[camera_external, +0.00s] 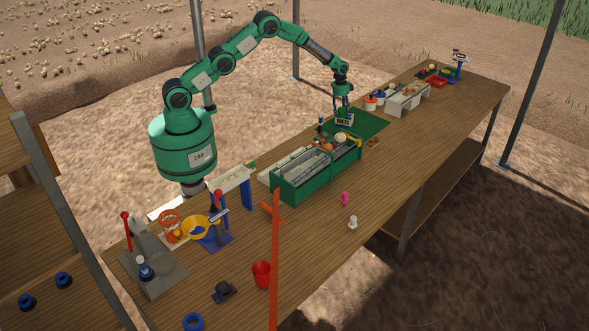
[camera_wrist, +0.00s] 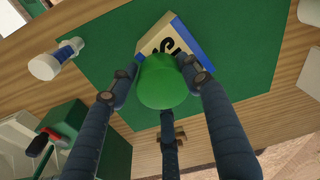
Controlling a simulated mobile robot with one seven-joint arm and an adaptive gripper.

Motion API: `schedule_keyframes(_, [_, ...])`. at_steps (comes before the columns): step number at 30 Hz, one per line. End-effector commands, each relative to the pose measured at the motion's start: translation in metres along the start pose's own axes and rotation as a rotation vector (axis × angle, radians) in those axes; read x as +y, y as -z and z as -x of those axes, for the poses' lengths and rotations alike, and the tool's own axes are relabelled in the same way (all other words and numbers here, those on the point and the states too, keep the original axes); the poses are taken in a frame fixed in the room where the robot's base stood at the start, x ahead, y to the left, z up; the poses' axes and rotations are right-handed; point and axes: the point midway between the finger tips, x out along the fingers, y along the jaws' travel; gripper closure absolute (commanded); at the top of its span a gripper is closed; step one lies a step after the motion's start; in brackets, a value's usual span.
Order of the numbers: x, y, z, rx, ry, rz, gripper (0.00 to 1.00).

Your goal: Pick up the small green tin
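The small green tin (camera_wrist: 162,85) shows in the wrist view as a rounded green shape between the fingertips of my gripper (camera_wrist: 163,82). The fingers close in on its left, right and lower sides and appear to touch it. Its underside is hidden, so I cannot tell whether it is clear of the surface. In the external view my gripper (camera_external: 343,103) points down over the back part of the table, and I cannot make out the tin there. A cream box with blue edges and black lettering (camera_wrist: 188,40), marked BOLTS (camera_external: 344,121), is directly behind the tin.
A green mat (camera_external: 372,124) lies under this area. A green toolbox (camera_external: 303,182) with several items is close by in front. A white and blue bottle (camera_wrist: 52,60) lies left in the wrist view. Grey bins (camera_external: 408,98) stand farther back.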

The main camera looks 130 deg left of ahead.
Motion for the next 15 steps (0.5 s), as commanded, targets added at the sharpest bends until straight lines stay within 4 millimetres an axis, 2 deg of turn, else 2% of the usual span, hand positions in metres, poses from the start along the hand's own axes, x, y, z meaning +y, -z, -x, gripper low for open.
schedule_keyframes(1, [0.000,0.000,0.000,0.000,0.000,0.000,0.81])
schedule_keyframes(2, [0.000,0.000,0.000,0.000,0.000,0.000,0.85])
schedule_keyframes(10, [0.000,0.001,0.003,0.001,0.000,0.000,0.85])
schedule_keyframes(15, [-0.001,0.003,0.015,0.002,0.002,0.000,0.85])
